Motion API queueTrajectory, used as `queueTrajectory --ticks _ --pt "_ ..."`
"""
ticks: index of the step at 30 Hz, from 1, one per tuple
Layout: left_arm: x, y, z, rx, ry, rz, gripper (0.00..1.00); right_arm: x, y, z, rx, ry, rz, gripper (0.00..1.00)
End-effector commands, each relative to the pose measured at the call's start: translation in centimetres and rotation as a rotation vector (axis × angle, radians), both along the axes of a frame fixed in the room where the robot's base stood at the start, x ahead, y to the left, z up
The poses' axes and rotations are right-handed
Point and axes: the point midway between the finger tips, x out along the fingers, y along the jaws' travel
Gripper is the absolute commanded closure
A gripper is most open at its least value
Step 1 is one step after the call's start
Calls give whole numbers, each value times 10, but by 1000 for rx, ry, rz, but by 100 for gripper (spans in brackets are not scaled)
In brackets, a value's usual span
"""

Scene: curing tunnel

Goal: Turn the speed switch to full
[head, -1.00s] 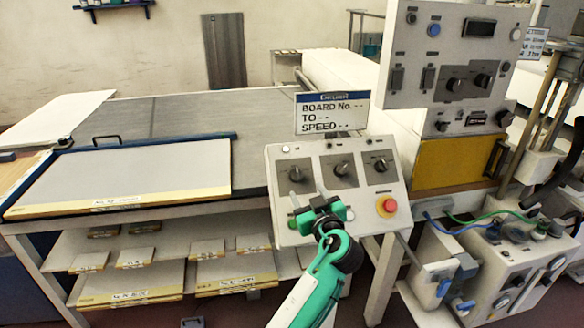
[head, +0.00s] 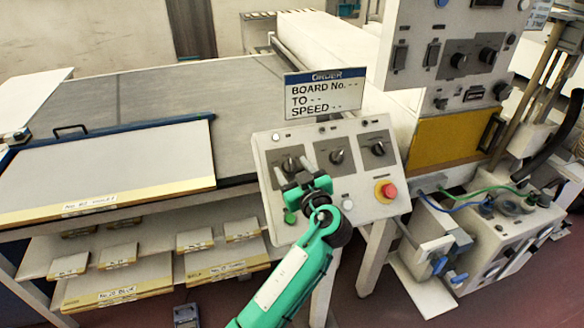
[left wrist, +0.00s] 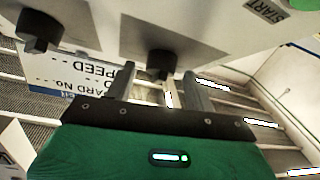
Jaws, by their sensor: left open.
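A pale sloped control panel (head: 358,160) carries three dark rotary knobs in a row: a left knob (head: 291,165), a middle knob (head: 337,156) and a right knob (head: 378,148). Their labels are too small to read, so I cannot tell which is the speed switch. My green left gripper (head: 293,173) is open at the left knob, its fingers partly covering the area just below it. In the left wrist view, the left gripper (left wrist: 158,84) has one finger either side of a knob (left wrist: 160,62), which appears just beyond the tips. I cannot tell whether they touch. My right gripper is out of view.
A red stop button (head: 387,190) on a yellow base sits at the panel's lower right. A green button (head: 290,217) is at lower left, close to my gripper. An order sign (head: 323,95) stands behind the panel. A large board (head: 120,165) lies to the left.

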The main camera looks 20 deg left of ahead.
Motion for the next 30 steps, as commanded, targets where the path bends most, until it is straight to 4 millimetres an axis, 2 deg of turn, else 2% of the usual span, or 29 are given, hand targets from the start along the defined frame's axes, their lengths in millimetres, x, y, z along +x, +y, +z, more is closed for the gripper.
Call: queueTrajectory --ticks 2,9,20,30 --pt "0 0 0 0 0 0 45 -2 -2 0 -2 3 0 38" --pt "0 0 0 0 0 0 90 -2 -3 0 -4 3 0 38" --pt "-1 1 -1 31 22 -39 90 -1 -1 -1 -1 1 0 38" --pt "-3 5 2 175 118 -212 90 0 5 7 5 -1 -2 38"
